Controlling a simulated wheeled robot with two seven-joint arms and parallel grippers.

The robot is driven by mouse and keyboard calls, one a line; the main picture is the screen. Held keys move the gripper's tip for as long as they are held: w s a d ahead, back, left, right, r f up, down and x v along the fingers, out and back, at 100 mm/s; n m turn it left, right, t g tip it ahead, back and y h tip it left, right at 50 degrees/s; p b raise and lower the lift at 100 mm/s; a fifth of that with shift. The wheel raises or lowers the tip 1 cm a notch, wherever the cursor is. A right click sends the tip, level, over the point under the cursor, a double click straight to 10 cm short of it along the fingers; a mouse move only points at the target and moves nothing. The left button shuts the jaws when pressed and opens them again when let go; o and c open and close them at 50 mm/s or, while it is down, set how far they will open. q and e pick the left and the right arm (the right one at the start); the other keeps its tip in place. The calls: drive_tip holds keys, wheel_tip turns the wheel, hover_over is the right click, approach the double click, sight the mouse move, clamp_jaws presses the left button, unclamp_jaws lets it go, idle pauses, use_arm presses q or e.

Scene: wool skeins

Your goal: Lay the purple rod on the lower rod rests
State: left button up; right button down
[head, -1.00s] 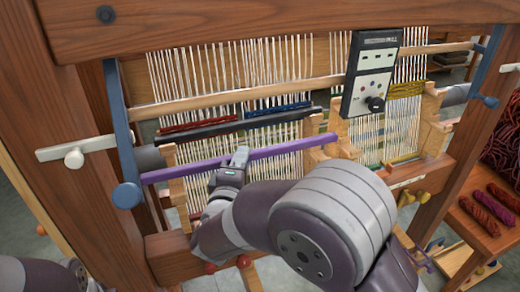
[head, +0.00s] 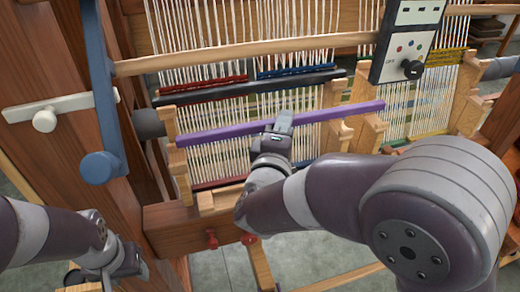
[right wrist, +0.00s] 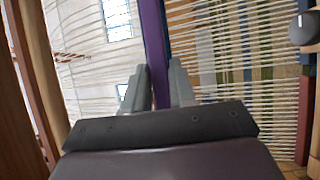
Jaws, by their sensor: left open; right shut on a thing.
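The purple rod (head: 225,133) lies across the front of the white warp threads, below the black bar (head: 240,88), tilted slightly up to the right. My right gripper (head: 284,121) is shut on it near its middle; the right wrist view shows the rod (right wrist: 154,50) between both fingers (right wrist: 160,92). My left gripper (head: 128,268) is open and empty, low at the left.
A blue lever (head: 103,110) and a white peg (head: 45,120) stand at the left post. A wooden bar (head: 240,53) crosses above. A black control box (head: 410,38) hangs at the upper right. The loom's front beam (head: 190,226) runs below the rod.

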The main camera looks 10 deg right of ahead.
drive_tip(key=w+a+f+b, duration=0.1)
drive_tip(key=w+a+f, duration=0.3)
drive_tip(key=f, duration=0.4)
drive_tip(key=shift+w, duration=0.4)
drive_tip(key=shift+a, duration=0.1)
drive_tip(key=c, duration=1.4)
unclamp_jaws()
drive_tip(key=shift+s, duration=0.1)
drive_tip(key=o, duration=0.5)
